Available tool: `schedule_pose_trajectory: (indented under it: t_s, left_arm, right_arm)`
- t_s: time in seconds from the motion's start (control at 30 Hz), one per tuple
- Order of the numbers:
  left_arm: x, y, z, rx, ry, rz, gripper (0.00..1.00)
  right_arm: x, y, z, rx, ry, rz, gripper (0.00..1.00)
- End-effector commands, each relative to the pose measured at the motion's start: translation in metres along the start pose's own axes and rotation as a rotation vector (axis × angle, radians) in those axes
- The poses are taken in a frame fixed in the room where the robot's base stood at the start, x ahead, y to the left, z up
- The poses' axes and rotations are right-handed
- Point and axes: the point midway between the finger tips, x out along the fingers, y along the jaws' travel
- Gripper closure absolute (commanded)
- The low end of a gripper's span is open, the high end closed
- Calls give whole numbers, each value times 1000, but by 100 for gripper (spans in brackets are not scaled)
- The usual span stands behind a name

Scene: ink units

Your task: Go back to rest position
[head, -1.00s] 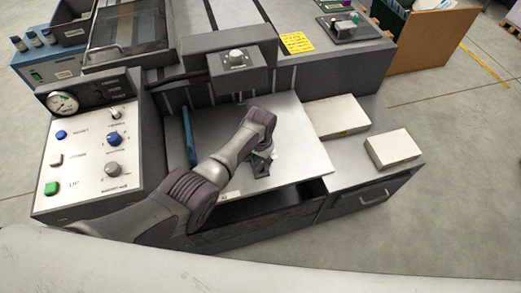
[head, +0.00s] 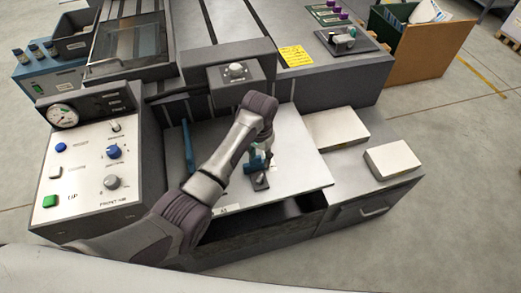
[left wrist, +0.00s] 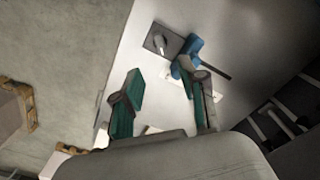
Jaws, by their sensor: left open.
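My left gripper (head: 264,150) is open above the white plate (head: 295,155) of the machine. In the left wrist view its two green-padded fingers (left wrist: 161,82) stand apart with nothing between them. A small dark grey block with a light knob (head: 261,181) lies on the plate just below the gripper, and it also shows in the left wrist view (left wrist: 160,42). A blue piece (left wrist: 187,55) is beside this block, past the right finger; whether they touch is unclear. My right gripper is not in view.
A control panel (head: 85,165) with a gauge and knobs stands at the left. A blue upright bar (head: 188,145) is at the plate's left side. Two pale boxes (head: 336,128) (head: 391,160) sit on the right ledge. A grey housing (head: 234,75) overhangs the plate's back.

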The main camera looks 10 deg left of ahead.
Motion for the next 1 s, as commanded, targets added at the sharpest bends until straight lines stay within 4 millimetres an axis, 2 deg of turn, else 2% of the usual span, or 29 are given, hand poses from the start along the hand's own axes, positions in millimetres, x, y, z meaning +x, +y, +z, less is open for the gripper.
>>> schedule_pose_trajectory:
  t_s: [0.23, 0.37, 0.47, 0.57, 0.63, 0.7, 0.8, 1.0]
  left_arm:
    - [1, 0, 1, -1, 1, 1, 58]
    - [13, 1, 17, -14, 15, 15, 58]
    - [29, 2, 48, -44, 51, 37, 58]
    - [42, 0, 97, -91, 98, 51, 58]
    - [44, -4, 135, -125, 135, 48, 58]
    - [41, -7, 169, -154, 167, 39, 58]
    - [32, -12, 208, -182, 200, 21, 58]
    - [9, -16, 261, -212, 245, -13, 58]
  right_arm:
    - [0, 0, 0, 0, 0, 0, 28]
    - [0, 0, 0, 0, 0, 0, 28]
    - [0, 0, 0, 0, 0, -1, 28]
    - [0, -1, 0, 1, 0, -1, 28]
    - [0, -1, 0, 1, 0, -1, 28]
    - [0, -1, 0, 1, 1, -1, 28]
    - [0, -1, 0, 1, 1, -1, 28]
    - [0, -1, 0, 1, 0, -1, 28]
